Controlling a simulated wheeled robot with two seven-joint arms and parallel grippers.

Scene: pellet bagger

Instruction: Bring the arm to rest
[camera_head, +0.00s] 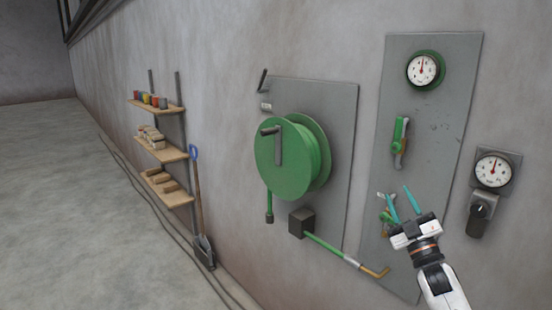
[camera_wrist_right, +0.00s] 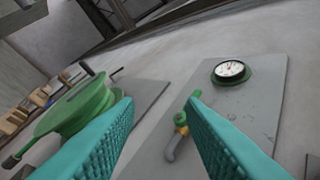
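My right gripper (camera_head: 400,204) comes in from the lower right of the head view. Its two teal fingers are spread apart with nothing between them, in front of the lower part of a grey wall panel (camera_head: 440,115). In the right wrist view the teal fingers (camera_wrist_right: 158,135) also stand wide apart. A green-handled valve (camera_head: 399,135) is on the panel above the gripper; it also shows between the fingers in the wrist view (camera_wrist_right: 182,125). A second green-handled valve (camera_head: 385,216) is partly hidden behind the gripper. My left gripper is not in view.
A green hose reel (camera_head: 285,160) on its panel (camera_head: 340,110) stands out left of the gripper, with a green wand (camera_head: 325,247) below. A gauge (camera_head: 422,69) is above; another gauge (camera_head: 493,170) and a dark knob (camera_head: 481,211) are right. Shelves (camera_head: 160,150) and a shovel (camera_head: 200,215) are far left.

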